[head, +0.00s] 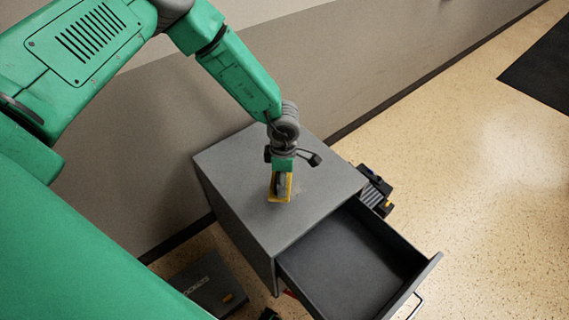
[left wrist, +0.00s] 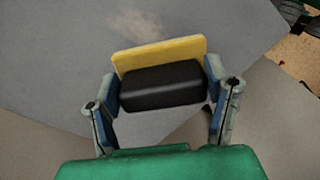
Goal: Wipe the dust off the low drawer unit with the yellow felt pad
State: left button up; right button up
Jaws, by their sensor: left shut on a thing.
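The low drawer unit (head: 240,172) is a grey box against the wall, with its top drawer (head: 345,262) pulled open and empty. My left gripper (head: 281,186) is over the unit's top, shut on the black grip (left wrist: 162,87) of the yellow felt pad (head: 272,198). The pad's yellow edge (left wrist: 160,53) shows beyond the grip in the left wrist view. I cannot tell whether the pad touches the top. A pale dust patch (left wrist: 134,24) lies on the grey top just beyond the pad. My right gripper is not in view.
The open drawer juts out toward the lower right. A dark case (head: 208,283) lies on the floor left of the unit. A black item (head: 375,190) stands behind its right side. A dark mat (head: 545,65) lies at the upper right. Speckled floor (head: 460,170) to the right is clear.

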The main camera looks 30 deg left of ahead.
pick_arm(q)
notch_tip(320, 180, up, 3)
jog(key=shift+d+f+p, duration=0.1)
jog(key=shift+p, duration=0.9)
jog(key=shift+r, duration=0.25)
